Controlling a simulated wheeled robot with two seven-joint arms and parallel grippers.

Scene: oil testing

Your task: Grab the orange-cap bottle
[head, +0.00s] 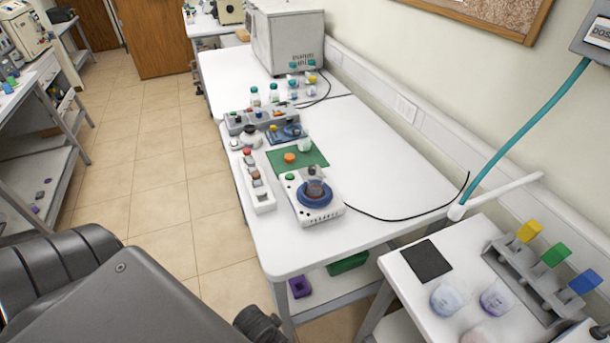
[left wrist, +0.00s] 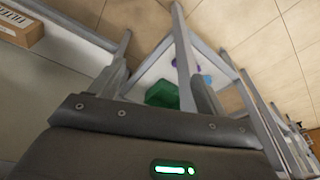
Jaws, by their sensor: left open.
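The orange-cap bottle (head: 290,157) is small in the head view, with its round orange top showing on the green mat (head: 311,158) on the white table. A white-topped bottle (head: 304,146) stands beside it on the mat. My left gripper (left wrist: 160,82) shows in the left wrist view, with its two fingers apart and nothing between them. It is directed down past the table edge toward the lower shelf and floor, away from the orange-cap bottle. The orange-cap bottle does not show in the left wrist view. My right gripper is out of view.
A white stirrer-like device (head: 312,198) stands just in front of the mat, and a narrow white rack (head: 257,186) is to its left. A grey rack (head: 250,120) stands behind. The table (head: 290,252) is clear at its front. A green bin (left wrist: 162,95) is below.

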